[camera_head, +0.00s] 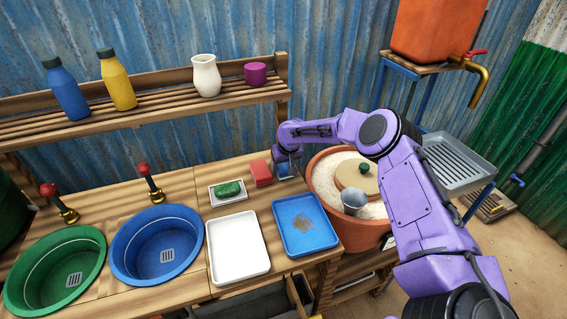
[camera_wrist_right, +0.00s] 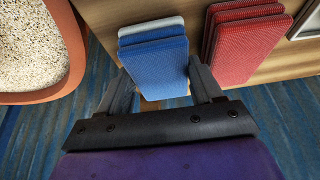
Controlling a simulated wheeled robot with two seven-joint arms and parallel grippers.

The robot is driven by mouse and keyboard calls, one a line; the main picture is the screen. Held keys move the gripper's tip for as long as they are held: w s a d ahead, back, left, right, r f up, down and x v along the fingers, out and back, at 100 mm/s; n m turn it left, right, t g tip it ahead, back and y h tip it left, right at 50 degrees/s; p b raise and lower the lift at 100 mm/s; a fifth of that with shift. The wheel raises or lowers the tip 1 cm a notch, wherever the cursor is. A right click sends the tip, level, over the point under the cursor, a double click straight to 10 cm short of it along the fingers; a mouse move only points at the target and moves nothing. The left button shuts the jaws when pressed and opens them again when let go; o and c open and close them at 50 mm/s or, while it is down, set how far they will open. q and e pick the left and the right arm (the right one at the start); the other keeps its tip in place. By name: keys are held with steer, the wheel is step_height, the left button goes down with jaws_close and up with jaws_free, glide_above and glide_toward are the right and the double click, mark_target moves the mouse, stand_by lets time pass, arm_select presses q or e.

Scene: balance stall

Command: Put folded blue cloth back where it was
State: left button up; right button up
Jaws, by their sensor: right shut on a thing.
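The folded blue cloth (camera_wrist_right: 156,62) is between the fingers of my right gripper (camera_wrist_right: 160,78) in the right wrist view, its layers stacked and a paler layer at the far end. My right gripper is shut on it. In the head view the right gripper (camera_head: 287,157) is at the back of the wooden counter, pointing down, and the blue cloth (camera_head: 285,172) shows partly beneath it. The cloth is just right of the folded red cloth (camera_head: 261,173), with a small gap. I cannot tell whether it touches the counter. My left gripper is not in view.
A terracotta pot of grain (camera_head: 323,188) stands close on the right, with a lid and metal cup in it. A soap dish (camera_head: 228,200), a white tray (camera_head: 238,268) and a stained blue tray (camera_head: 318,240) are in front. A shelf (camera_head: 150,108) with bottles runs behind.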

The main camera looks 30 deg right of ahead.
steer(key=shift+a, duration=0.1)
steer(key=o, duration=0.7)
steer(key=shift+f, duration=0.1)
steer(key=shift+s+r, duration=0.1)
steer(key=shift+r, duration=0.35)
steer(key=b+v, duration=0.1)
steer(key=v, duration=1)
steer(key=shift+s+a+r, duration=0.1)
steer(key=shift+r, duration=0.1)
